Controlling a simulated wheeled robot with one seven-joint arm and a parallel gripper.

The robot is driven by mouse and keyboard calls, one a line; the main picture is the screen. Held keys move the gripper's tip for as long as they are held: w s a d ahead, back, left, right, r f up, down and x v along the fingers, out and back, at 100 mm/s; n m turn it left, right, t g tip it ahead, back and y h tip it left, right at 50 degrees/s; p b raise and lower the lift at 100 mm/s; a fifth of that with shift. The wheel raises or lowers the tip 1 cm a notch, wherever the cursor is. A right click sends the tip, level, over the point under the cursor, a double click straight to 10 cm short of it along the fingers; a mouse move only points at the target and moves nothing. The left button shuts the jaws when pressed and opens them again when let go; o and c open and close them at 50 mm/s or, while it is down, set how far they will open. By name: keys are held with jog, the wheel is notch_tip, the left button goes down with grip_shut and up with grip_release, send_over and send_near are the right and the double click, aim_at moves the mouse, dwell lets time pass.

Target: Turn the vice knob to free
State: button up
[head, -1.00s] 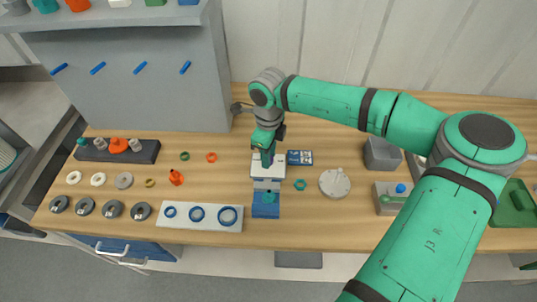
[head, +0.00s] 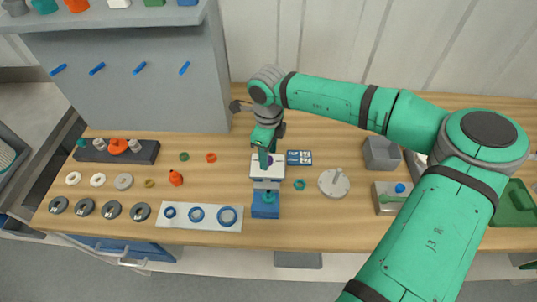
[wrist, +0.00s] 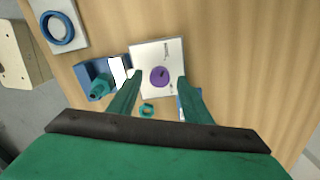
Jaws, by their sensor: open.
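A white square panel (wrist: 145,55) carries a round purple knob (wrist: 160,76) with small dark marks around it, too small to read. In the head view the white panel (head: 258,173) sits behind a blue vice-like block (head: 265,208), and my gripper partly covers it. A teal knob (wrist: 98,87) on the blue block (wrist: 92,70) shows in the wrist view. My gripper (wrist: 160,79) is open, its two fingers on either side of the purple knob in the picture. I cannot tell whether they touch it. My gripper (head: 264,160) is above the panel in the head view.
A white plate with blue rings (head: 200,217) lies to the left. A blue card (head: 299,158), a teal ring (head: 299,185) and a round grey disc with a peg (head: 334,183) lie to the right. A grey bin (head: 382,154) stands further right.

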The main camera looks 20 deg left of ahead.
notch_tip(320, 180, up, 10)
dwell(0.4)
jog(key=shift+s, duration=0.1)
